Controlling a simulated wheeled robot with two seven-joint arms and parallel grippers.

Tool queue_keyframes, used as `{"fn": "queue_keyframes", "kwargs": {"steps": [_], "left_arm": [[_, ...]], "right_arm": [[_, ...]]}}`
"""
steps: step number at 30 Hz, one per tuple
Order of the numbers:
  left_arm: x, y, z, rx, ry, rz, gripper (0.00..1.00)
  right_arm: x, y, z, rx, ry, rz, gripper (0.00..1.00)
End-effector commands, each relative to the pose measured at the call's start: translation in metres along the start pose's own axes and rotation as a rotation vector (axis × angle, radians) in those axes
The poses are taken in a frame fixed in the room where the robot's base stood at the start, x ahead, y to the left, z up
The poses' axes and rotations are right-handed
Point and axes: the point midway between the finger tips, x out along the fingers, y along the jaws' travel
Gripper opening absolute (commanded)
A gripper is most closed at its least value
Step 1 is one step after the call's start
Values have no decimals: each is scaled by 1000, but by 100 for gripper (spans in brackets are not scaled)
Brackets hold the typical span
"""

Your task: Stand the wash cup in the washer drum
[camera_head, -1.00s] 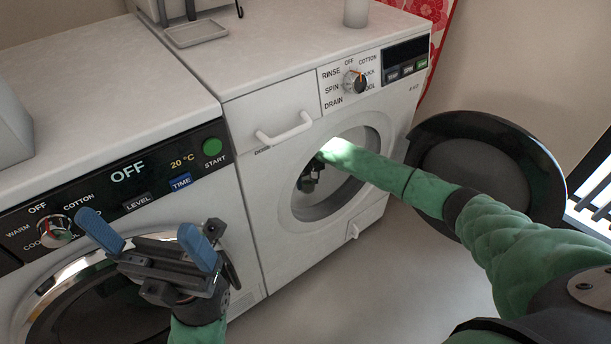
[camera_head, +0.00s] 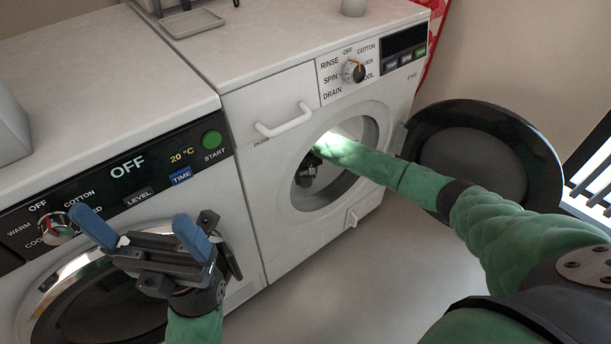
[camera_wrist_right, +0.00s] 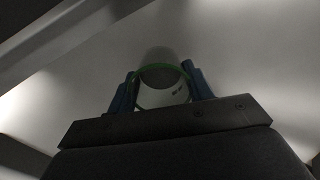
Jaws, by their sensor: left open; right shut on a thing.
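The wash cup (camera_wrist_right: 162,92) is a pale cup with a green band, between the blue fingers of my right gripper (camera_wrist_right: 160,90) in the right wrist view. The gripper is shut on it. My right arm reaches through the open door of the right-hand machine into the washer drum (camera_head: 340,183). In the head view the right gripper (camera_head: 306,172) is just inside the opening and the cup is hidden. The pale drum wall surrounds the cup in the wrist view; whether the cup touches it I cannot tell. My left gripper (camera_head: 138,234) is open and empty before the left-hand machine.
The washer's round black door (camera_head: 480,165) hangs open to the right, close to my right arm. The left-hand machine (camera_head: 100,195) has a closed round door and shows OFF. A small tray (camera_head: 192,23) and a white cylinder (camera_head: 354,6) stand on the right-hand machine.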

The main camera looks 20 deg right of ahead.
Motion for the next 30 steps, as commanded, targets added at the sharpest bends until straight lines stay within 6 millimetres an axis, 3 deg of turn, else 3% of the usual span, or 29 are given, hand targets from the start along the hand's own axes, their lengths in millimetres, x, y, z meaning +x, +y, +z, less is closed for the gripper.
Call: {"fn": "queue_keyframes", "kwargs": {"steps": [6,7,10,22,30], "left_arm": [[0,0,0,-3,2,5,100],[1,0,0,-4,2,7,100],[1,0,0,-5,4,13,100],[1,0,0,-4,-1,21,100],[8,-2,-2,21,-4,15,100]], "right_arm": [[0,0,0,0,0,0,28],[0,0,0,0,0,0,57],[0,0,0,0,0,0,76],[-5,0,0,0,1,0,76],[-36,0,0,0,1,-1,76]]}}
